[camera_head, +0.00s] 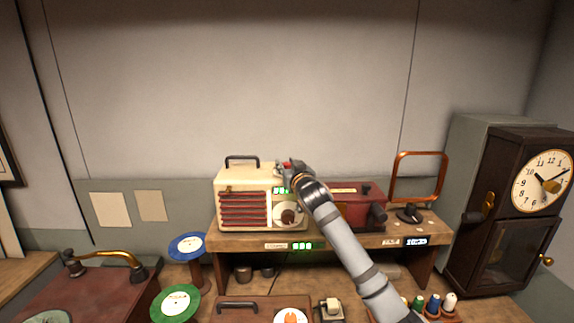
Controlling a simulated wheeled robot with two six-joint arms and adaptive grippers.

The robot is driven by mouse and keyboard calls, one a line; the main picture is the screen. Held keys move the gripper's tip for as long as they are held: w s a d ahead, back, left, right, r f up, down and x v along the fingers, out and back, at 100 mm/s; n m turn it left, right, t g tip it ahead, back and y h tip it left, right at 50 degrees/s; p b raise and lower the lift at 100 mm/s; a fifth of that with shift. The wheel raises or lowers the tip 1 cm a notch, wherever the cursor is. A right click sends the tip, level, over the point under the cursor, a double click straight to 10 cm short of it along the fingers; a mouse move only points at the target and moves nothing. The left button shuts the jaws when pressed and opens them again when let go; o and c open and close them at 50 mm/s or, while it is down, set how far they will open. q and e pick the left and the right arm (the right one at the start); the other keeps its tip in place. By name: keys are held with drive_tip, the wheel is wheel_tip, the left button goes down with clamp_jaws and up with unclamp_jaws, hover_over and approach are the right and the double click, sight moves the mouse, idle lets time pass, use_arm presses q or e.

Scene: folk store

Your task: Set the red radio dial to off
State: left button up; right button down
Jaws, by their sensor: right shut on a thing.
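The red radio (360,207) stands on the wooden shelf (340,243), partly hidden behind my right arm. A dark round part (377,215) sticks out at its right front; I cannot read any dial setting. A cream radio (228,183) with red slats and a round brown knob (289,215) stands to its left. My right gripper (287,168) is at the upper right edge of the cream radio, left of the red radio. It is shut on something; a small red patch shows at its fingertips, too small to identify. My left gripper is out of view.
A copper-coloured frame on a stand (418,155) is right of the red radio. A tall dark clock (500,210) stands farther right. Blue (187,245) and green (175,303) discs are at the lower left. Several spools (433,303) stand lower right. The wall above is clear.

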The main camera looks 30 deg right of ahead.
sight(289, 166)
drive_tip(key=shift+n+y, duration=0.3)
drive_tip(key=c, duration=1)
unclamp_jaws()
drive_tip(key=v, duration=0.7)
drive_tip(key=shift+s+a, duration=0.1)
drive_tip(key=shift+s, duration=0.1)
